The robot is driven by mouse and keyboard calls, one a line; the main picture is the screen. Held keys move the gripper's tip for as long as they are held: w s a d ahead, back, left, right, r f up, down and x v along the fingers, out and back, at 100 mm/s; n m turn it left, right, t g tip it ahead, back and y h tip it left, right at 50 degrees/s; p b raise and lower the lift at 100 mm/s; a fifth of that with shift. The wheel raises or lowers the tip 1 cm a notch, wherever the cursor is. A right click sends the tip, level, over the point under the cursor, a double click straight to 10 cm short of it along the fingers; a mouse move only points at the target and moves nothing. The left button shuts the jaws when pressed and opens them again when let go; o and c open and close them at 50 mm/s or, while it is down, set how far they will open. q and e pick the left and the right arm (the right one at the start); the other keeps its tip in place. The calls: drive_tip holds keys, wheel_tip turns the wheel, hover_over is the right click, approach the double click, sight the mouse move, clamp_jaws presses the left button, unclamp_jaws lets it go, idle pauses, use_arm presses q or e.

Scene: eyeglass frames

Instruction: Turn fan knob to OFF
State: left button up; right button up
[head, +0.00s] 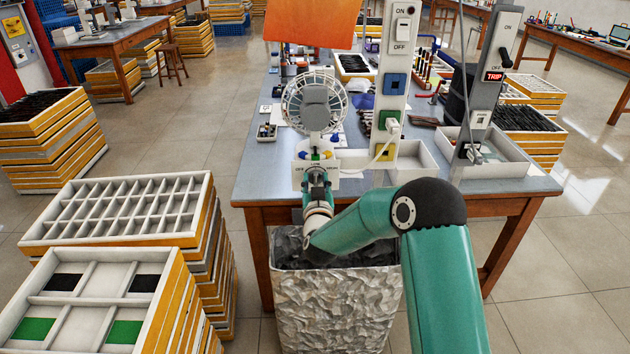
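A small desk fan (316,103) with a round wire cage and grey hub stands at the front edge of the grey table (262,190). Its white base (336,166) has small lettering, too small to read for certain. My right gripper (316,172) is directly in front of this base, touching it or very near. The gripper and my green arm hide the middle of the base, and I cannot make out the knob or its setting. Whether the fingers are shut on it is not clear. My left gripper is not in view.
A tall white panel (399,60) with switches and outlets stands right of the fan. A grey panel (490,75) with a red TRIP display is farther right. A crumpled-looking silver bin (338,305) stands below the arm. Stacked trays (120,240) fill the left.

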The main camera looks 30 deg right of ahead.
drive_tip(key=shift+c, duration=0.3)
clamp_jaws()
drive_tip(key=shift+a, duration=0.1)
drive_tip(key=shift+w+a+f+n+b, duration=0.1)
drive_tip(key=shift+w+a+n+b, duration=0.05)
drive_tip(key=shift+n+b, duration=1)
drive_tip(key=n, duration=0.3)
drive_tip(key=shift+a+b, duration=0.1)
drive_tip(key=shift+b, duration=0.25)
drive_tip(key=n, duration=0.3)
drive_tip(key=shift+w+a+n, duration=0.15)
drive_tip(key=shift+a+n, duration=0.05)
drive_tip(key=shift+n, duration=0.05)
drive_tip(key=shift+w+a+f+n+b, duration=0.1)
drive_tip(key=shift+n+b, duration=0.05)
drive_tip(key=shift+n, duration=0.65)
drive_tip(key=shift+a+f+n+b, duration=0.1)
drive_tip(key=shift+n+b, duration=0.05)
drive_tip(key=shift+n, duration=0.65)
